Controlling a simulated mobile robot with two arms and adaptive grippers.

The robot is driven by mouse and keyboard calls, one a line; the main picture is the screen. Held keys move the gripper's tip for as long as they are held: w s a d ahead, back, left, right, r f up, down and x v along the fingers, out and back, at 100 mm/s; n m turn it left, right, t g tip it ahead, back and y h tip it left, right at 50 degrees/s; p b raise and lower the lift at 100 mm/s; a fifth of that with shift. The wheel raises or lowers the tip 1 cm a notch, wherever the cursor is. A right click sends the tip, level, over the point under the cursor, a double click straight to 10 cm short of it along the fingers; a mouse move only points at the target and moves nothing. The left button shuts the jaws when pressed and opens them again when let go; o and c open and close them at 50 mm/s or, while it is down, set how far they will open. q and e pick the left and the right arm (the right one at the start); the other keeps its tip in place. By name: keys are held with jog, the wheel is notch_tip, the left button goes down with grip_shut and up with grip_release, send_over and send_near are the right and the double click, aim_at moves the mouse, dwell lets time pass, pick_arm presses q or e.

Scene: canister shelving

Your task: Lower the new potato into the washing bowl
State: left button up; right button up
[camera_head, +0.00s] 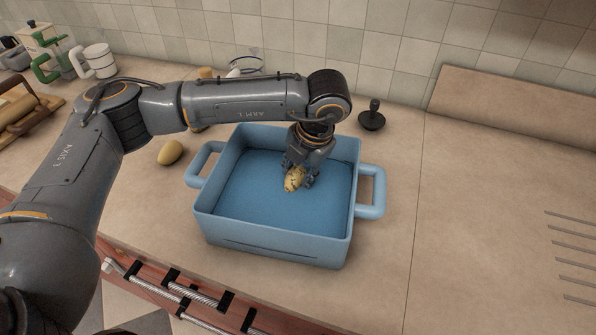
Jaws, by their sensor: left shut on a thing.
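The washing bowl is a blue square tub (275,248) with a handle on each side, standing on the counter. My left gripper (299,181) reaches in over the bowl from the back. It is shut on the new potato (293,182), a small yellowish potato with dark specks. The potato shows against the blue inside of the bowl, right of its middle; whether it touches the bottom I cannot tell. My right gripper is not in view.
Another yellow potato (170,152) lies on the counter left of the bowl. A dark knobbed object (372,116) stands behind it to the right. The counter right of the bowl is mostly clear.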

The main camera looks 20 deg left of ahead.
pick_arm(q)
jog(key=shift+f+b, duration=0.4)
jog(key=shift+f, duration=0.05)
dwell(0.3)
jog(key=o, duration=1.3)
jog(key=shift+r, duration=0.15)
